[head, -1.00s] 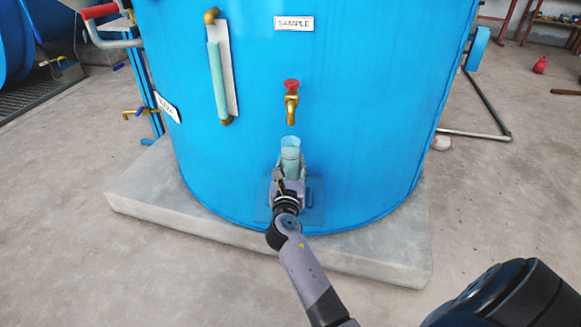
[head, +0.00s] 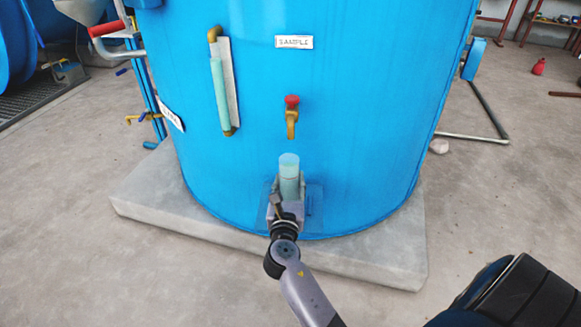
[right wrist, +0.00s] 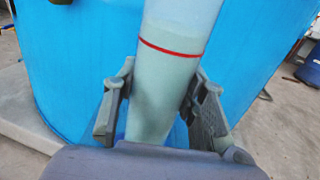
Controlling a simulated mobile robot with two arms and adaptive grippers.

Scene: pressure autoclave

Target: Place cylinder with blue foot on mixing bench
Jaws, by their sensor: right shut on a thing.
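The clear cylinder (head: 289,178) stands upright below the tap, in front of the blue tank. It holds pale green liquid, and the right wrist view shows a red ring around it (right wrist: 172,50). My right gripper (head: 287,207) is shut on the cylinder, with one finger on each side in the right wrist view (right wrist: 160,92). The cylinder's foot is hidden behind the gripper. No mixing bench shows. My left gripper is not in view.
The blue tank (head: 370,100) stands on a concrete plinth (head: 385,262). The brass tap (head: 291,124) with a red handle is above the cylinder. A sight tube (head: 221,95) is at left. A pipe frame (head: 485,115) stands at right. Grey floor lies open around the plinth.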

